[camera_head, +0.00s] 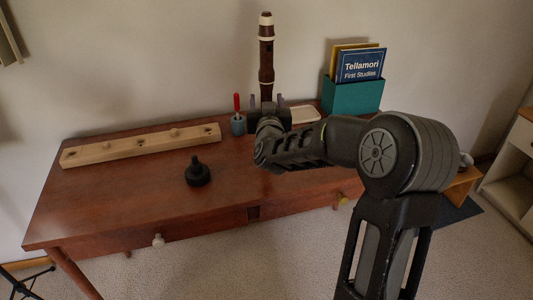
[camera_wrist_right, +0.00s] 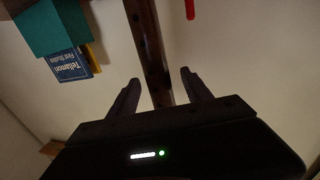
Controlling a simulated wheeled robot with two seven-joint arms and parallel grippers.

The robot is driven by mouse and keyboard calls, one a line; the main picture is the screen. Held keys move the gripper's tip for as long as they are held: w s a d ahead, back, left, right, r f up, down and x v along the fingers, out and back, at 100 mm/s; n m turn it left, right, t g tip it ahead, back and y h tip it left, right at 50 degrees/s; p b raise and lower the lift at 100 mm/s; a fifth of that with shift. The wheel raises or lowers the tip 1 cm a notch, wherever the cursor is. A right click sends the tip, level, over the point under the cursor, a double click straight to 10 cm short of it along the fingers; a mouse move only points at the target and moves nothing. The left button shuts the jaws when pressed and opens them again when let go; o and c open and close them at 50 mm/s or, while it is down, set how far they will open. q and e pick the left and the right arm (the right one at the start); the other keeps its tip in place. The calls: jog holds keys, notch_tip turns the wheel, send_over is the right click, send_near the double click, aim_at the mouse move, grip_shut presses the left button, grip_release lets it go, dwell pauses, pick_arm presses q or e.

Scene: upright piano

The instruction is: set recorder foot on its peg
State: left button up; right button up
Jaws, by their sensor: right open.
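A dark brown recorder with cream rings (camera_head: 266,55) stands upright at the back of the table; its lower end is hidden behind my right gripper. My right gripper (camera_head: 266,101) is open, its two fingers pointing up on either side of the recorder's lower part in the head view. In the right wrist view the recorder (camera_wrist_right: 147,45) runs between the open fingertips (camera_wrist_right: 160,77), touching neither; I cannot tell how deep it sits between them. A black stand with a short upright peg (camera_head: 198,172) is on the table, left of the gripper. My left gripper is not in view.
A pale wooden board with holes and knobs (camera_head: 140,146) lies at the back left. A cup with a red pen (camera_head: 238,123) is close left of the gripper. A white tray (camera_head: 303,115) and teal book box (camera_head: 352,95) stand right. The front left tabletop is clear.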

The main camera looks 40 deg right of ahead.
jog(key=shift+c, duration=0.6)
grip_shut()
dwell(0.4)
